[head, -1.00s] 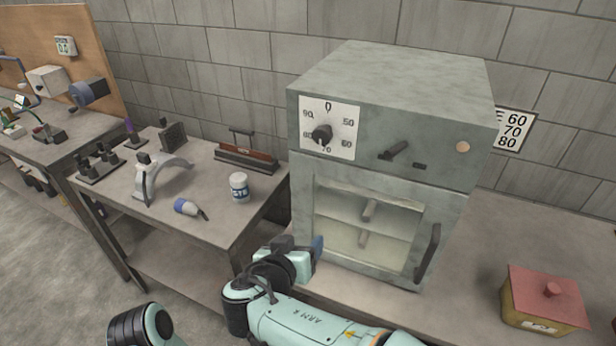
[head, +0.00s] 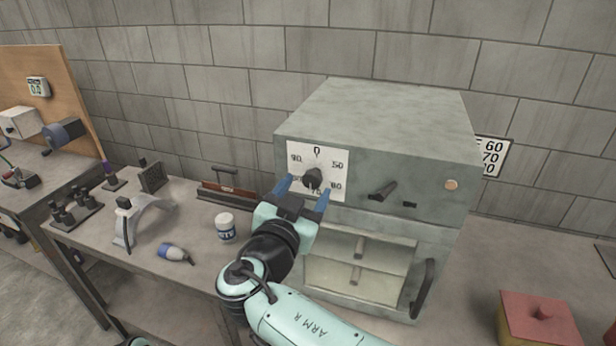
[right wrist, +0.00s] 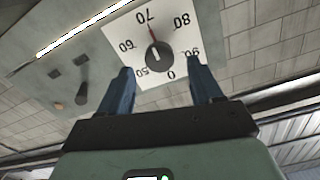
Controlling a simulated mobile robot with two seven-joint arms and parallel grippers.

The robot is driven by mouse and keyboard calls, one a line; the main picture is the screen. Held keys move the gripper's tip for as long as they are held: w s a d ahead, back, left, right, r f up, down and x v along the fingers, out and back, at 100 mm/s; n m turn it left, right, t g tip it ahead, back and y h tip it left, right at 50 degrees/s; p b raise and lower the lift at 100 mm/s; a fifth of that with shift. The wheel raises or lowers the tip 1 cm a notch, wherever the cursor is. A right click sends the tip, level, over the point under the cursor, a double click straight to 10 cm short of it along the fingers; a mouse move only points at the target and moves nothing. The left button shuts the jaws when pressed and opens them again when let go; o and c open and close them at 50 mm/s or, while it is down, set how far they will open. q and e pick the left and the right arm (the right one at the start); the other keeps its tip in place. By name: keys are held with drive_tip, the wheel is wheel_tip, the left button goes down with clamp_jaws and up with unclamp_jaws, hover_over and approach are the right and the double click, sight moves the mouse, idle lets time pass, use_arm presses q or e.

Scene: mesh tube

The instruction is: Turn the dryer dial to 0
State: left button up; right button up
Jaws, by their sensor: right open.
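The dryer (head: 375,150) is a grey-green box standing on a bench. Its dial (head: 313,178) is a black knob on a white number plate, with 0 at the top and 70 at the bottom. In the right wrist view the plate appears upside down, and the dial (right wrist: 159,56) has a red mark towards 70. My right gripper (head: 303,193) is open in front of the plate's lower part, its blue fingers spread to either side of the knob. In the right wrist view the gripper (right wrist: 161,76) is empty, with the knob between and beyond its fingertips. My left gripper is not in view.
A dark lever (head: 382,191) sits right of the dial, above the windowed door with its handle (head: 424,288). A red-lidded box (head: 540,322) stands at the lower right. A white jar (head: 225,227) and tools occupy the left table.

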sight(314, 177)
drive_tip(key=shift+p+x, duration=0.3)
drive_tip(key=shift+x, duration=0.95)
